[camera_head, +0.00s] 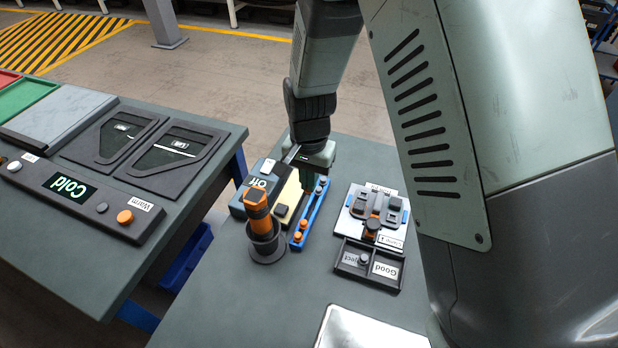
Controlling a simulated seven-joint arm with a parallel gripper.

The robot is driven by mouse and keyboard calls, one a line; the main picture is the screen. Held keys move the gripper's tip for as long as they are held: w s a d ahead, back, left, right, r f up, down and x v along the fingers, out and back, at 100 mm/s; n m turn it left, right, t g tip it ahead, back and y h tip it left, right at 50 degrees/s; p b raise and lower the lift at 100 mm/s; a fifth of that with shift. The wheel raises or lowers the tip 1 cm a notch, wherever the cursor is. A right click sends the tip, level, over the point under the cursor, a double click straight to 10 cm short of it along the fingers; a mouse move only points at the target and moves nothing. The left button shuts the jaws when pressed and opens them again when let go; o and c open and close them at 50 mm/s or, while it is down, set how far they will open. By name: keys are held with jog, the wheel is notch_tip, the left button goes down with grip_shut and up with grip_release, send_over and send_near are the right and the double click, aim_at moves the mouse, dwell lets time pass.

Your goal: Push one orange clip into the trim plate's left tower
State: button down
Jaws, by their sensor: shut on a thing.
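My gripper (312,180) points down at the far end of a blue rail (312,213). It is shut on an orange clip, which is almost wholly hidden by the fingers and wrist. Other orange clips (298,237) sit at the rail's near end. The trim plate (358,208) is a white plate to the right of the rail, bearing dark grey towers and small blue parts. An orange piece (371,227) shows at its near side. My gripper is left of the plate and apart from it.
An orange-handled tool (257,206) stands in a dark cup (267,246) left of the rail. A black tray (350,262) lies nearer than the plate. A yellow-topped device (290,194) is beside the rail. A second bench (150,235) stands left, across a gap.

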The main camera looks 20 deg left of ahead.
jog(key=w+d+m, duration=0.3)
jog(key=d, duration=0.7)
jog(key=w+d+m, duration=0.3)
jog(key=d, duration=0.7)
jog(key=shift+s+a+f, duration=0.1)
jog(key=shift+f, duration=1.5)
jog(key=shift+s+a+f, duration=0.1)
jog(key=shift+f, duration=1.45)
jog(key=shift+f, duration=1.2)
jog(key=shift+w, duration=0.1)
jog(key=c, duration=1.2)
grip_release()
notch_tip(320, 180, up, 11)
